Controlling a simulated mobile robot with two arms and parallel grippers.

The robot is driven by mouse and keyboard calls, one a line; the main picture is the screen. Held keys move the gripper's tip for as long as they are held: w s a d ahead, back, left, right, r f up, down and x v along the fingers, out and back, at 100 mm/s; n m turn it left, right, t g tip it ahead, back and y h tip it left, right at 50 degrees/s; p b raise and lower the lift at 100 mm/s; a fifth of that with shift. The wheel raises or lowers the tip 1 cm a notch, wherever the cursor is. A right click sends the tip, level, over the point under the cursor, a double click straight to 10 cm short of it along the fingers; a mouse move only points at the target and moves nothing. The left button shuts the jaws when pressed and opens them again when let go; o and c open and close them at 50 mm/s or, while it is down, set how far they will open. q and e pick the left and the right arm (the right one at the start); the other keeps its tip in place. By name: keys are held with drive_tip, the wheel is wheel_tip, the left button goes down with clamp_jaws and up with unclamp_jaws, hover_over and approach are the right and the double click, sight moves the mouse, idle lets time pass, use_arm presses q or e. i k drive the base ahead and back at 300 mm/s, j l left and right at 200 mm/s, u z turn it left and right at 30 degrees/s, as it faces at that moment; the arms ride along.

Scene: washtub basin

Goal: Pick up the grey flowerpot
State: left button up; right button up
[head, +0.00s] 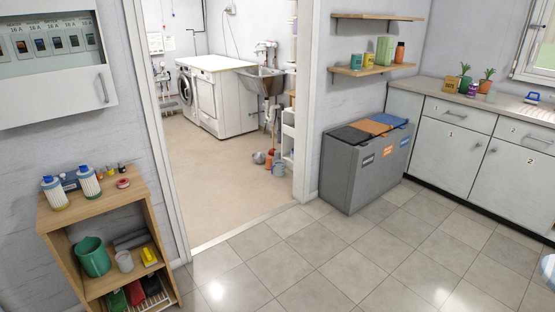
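No flowerpot can be made out for certain as the grey one. On the right-hand counter stand two potted plants, a left one (464,81) and a right one (485,86); their pots look brownish. A small pale grey vessel (491,96) seems to stand in front of the right plant, too small to identify. A light grey cup-like pot (124,261) stands in the wooden shelf unit at lower left, right of a green watering can or jug (93,257). Neither gripper is in view.
The counter (510,102) runs along the right over white cabinets (449,145). A grey recycling bin (348,178) stands before it. The tiled floor (340,262) is clear. An open doorway leads to a laundry room with a sink (262,82). The wooden shelf unit (60,225) stands at left.

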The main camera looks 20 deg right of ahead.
sight(276, 154)
drive_tip(key=i+l+z, duration=0.1)
drive_tip(key=i+z, duration=0.2)
drive_tip(key=i, duration=0.25)
drive_tip(key=i+z, duration=0.25)
drive_tip(key=i, duration=1)
drive_tip(key=i+l+u, duration=0.1)
drive_tip(key=i, duration=0.6)
drive_tip(key=i+l, duration=0.15)
drive_tip(key=i, duration=0.55)
drive_tip(key=i+l+u, duration=0.1)
drive_tip(key=i, duration=0.65)
drive_tip(key=i+j+u, duration=0.1)
drive_tip(key=i+u, duration=0.35)
drive_tip(key=i, duration=0.5)
drive_tip(key=i+l+u, duration=0.2)
drive_tip(key=i+u, duration=0.2)
drive_tip(key=i, duration=0.55)
drive_tip(key=i+j+z, duration=0.15)
drive_tip(key=i+z, duration=0.3)
drive_tip(key=i+j+z, duration=0.3)
drive_tip(key=i+z, duration=0.2)
drive_tip(key=i+j+z, duration=0.45)
drive_tip(key=k, duration=0.05)
